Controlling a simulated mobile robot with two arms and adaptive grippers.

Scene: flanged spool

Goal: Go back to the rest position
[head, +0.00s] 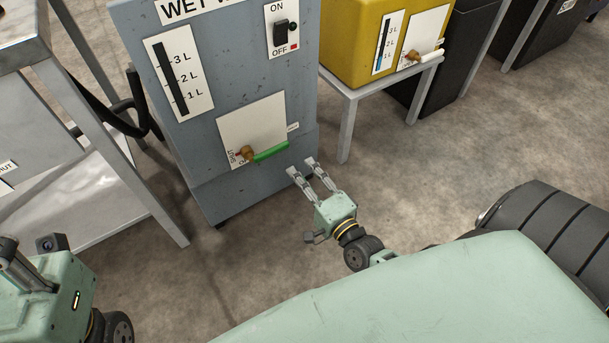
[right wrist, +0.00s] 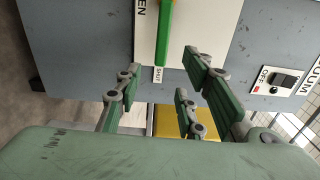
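My right gripper (head: 301,167) is open and empty in the head view, just in front of the grey machine (head: 225,90). Its fingertips are to the lower right of the green valve handle (head: 271,151) and apart from it. The handle runs sideways from a brass pivot on a white plate. In the right wrist view the green handle (right wrist: 166,32) shows beyond the spread fingers (right wrist: 158,68), with nothing between them. My left gripper (head: 14,262) is at the lower left edge of the head view, partly cut off, and its opening cannot be told.
A yellow tank (head: 365,40) with its own valve stands on a grey table (head: 348,95). A metal bench (head: 95,185) is at the left, with a dark hose (head: 115,118) beside it. Bare concrete floor (head: 240,255) lies in front of the grey machine.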

